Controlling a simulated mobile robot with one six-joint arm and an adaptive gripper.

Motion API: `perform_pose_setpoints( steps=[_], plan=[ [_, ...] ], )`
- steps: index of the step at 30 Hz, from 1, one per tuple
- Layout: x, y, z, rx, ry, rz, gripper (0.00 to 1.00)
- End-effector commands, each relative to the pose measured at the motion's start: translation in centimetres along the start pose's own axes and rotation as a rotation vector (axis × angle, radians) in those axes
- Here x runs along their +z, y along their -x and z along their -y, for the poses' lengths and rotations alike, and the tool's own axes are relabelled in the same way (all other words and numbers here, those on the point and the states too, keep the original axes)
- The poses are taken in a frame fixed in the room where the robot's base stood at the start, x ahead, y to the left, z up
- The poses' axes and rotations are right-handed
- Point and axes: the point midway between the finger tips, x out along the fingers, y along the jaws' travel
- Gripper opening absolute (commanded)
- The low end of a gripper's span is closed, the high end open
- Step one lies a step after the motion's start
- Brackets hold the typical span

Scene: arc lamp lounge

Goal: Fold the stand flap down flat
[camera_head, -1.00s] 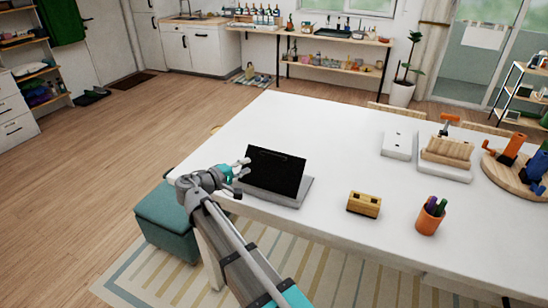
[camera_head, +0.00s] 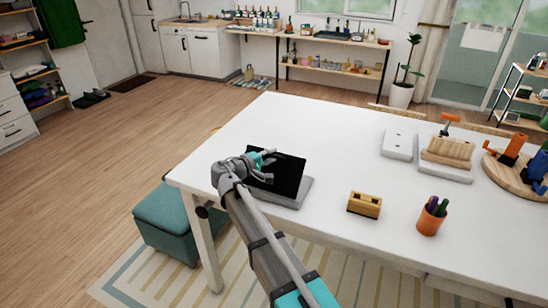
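The stand is a grey base plate (camera_head: 300,192) on the white table, near its left end. Its black flap (camera_head: 288,180) stands up from the base, tilted. My gripper (camera_head: 266,158) is at the flap's upper left part, in front of it in this view, and hides that corner. I cannot tell whether it touches the flap. The fingers are small and partly overlapped by the wrist, so their opening is unclear.
A wooden block with dark holes (camera_head: 364,205) and an orange pen cup (camera_head: 432,217) stand to the right of the stand. A white box (camera_head: 398,144) and wooden pieces on a tray are farther right. A teal stool (camera_head: 168,222) is below the table's left end.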

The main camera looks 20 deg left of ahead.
Motion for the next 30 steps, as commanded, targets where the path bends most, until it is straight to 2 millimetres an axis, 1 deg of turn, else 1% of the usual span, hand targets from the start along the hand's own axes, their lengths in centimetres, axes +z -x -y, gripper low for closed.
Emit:
perform_pose_setpoints(
  steps=[7, 8, 12, 13, 20, 21, 24, 30],
  plan=[
    [0.0, 0.0, 0.0, 0.0, 0.0, -0.001, 0.34],
    [0.0, 0.0, 0.0, 0.0, 0.0, -0.001, 0.3],
    [0.0, 0.0, 0.0, 0.0, 0.0, -0.001, 0.04],
    [0.0, 0.0, 0.0, 0.0, 0.0, -0.001, 0.0],
    [-0.1, 0.1, 0.0, 0.0, 0.0, -0.001, 0.0],
    [1.3, -0.5, 0.0, 0.0, 0.0, 0.0, 0.0],
    [0.2, 0.0, 0.0, -0.001, 0.001, -0.002, 0.0],
    [-0.1, -0.4, 0.0, -0.015, 0.005, 0.002, 0.0]
  ],
)
